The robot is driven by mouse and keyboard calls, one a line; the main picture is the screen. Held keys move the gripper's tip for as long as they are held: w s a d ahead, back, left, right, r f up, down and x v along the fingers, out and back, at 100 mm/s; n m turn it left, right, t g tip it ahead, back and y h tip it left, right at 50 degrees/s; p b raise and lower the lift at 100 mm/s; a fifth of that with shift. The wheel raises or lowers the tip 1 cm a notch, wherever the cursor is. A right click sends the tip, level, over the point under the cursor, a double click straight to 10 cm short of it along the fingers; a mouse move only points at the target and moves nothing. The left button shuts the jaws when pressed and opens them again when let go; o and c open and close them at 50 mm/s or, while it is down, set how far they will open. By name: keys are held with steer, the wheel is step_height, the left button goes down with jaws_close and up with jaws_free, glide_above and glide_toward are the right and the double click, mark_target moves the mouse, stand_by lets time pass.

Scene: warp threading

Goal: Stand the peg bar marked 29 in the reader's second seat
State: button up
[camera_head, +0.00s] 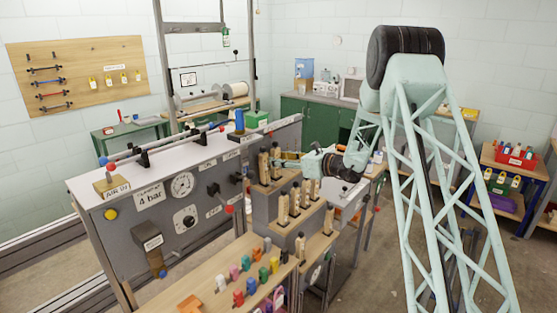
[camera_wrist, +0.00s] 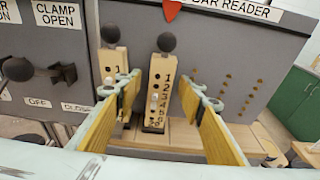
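In the wrist view, a pale wooden peg bar (camera_wrist: 159,92) with a dark ball top, a column of figures and several holes stands upright on a wooden ledge. A second ball-topped bar (camera_wrist: 110,62) stands to its left, partly hidden by a finger. Behind them is the grey panel of the bar reader (camera_wrist: 228,50), with rows of brass dots to the right. My gripper (camera_wrist: 160,88) is open, one finger on each side of the middle bar, with gaps visible. In the head view my gripper (camera_head: 279,160) is beside these upright bars (camera_head: 264,167). I cannot read the mark 29.
Several more bars (camera_head: 294,200) stand on a lower step in front. A wooden bench with coloured pegs (camera_head: 245,265) lies nearer. In the wrist view a clamp lever (camera_wrist: 60,73) sticks out at left. The panel's right part has no bars before it.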

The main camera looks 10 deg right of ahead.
steer(key=v, duration=1.1)
steer(key=shift+s+d, duration=0.25)
steer(key=shift+r, duration=0.15)
steer(key=shift+a+r, duration=0.1)
steer(key=s+a+r+n+g, duration=0.4)
steer(key=s+a+r+n, duration=0.25)
steer(key=s+a, duration=0.4)
steer(key=s+a+r+n+g, duration=0.3)
steer(key=s+a+r+n, duration=0.3)
steer(key=s, duration=0.7)
steer(key=s+a+r+n+g+h, duration=0.1)
steer(key=s+a+r+n+g, duration=0.15)
steer(key=s, duration=0.75)
steer(key=s+a+r+n+g+h, duration=0.1)
steer(key=s+a+n, duration=0.15)
steer(key=s, duration=0.65)
steer(key=s+d+n+t+h, duration=0.1)
steer(key=s+d+n+h, duration=0.3)
steer(key=s, duration=0.9)
steer(key=s+d+n+t+h, duration=0.1)
steer(key=s+d+n+h, duration=0.3)
steer(key=s+d, duration=0.6)
steer(key=s+n, duration=0.2)
steer(key=s, duration=0.2)
steer(key=shift+n, duration=0.35)
